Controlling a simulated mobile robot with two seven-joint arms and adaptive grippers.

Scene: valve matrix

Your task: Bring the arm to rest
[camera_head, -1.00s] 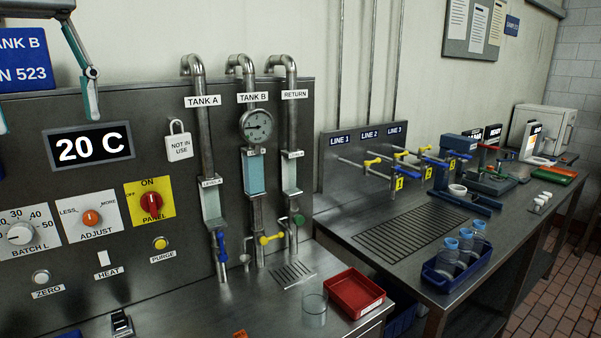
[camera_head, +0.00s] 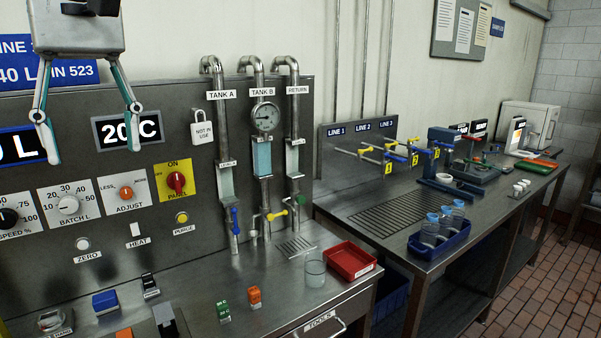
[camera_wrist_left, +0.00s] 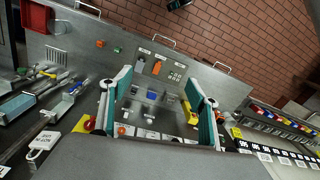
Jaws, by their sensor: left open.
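My left gripper (camera_head: 93,133) hangs at the upper left of the head view, in front of the control panel (camera_head: 180,270). Its two teal-padded fingers are spread wide with nothing between them. One finger partly covers the "20 C" display (camera_head: 127,130). In the left wrist view the open fingers (camera_wrist_left: 158,80) frame the bench area with its small switches, seen at a steep tilt. My right gripper shows in neither view.
The red panel switch (camera_head: 176,182), pipes and valves with a gauge (camera_head: 265,117) stand right of the gripper. A clear beaker (camera_head: 315,270) and red tray (camera_head: 350,260) sit on the bench. A blue rack (camera_head: 438,240) of cups stands on the right-hand table.

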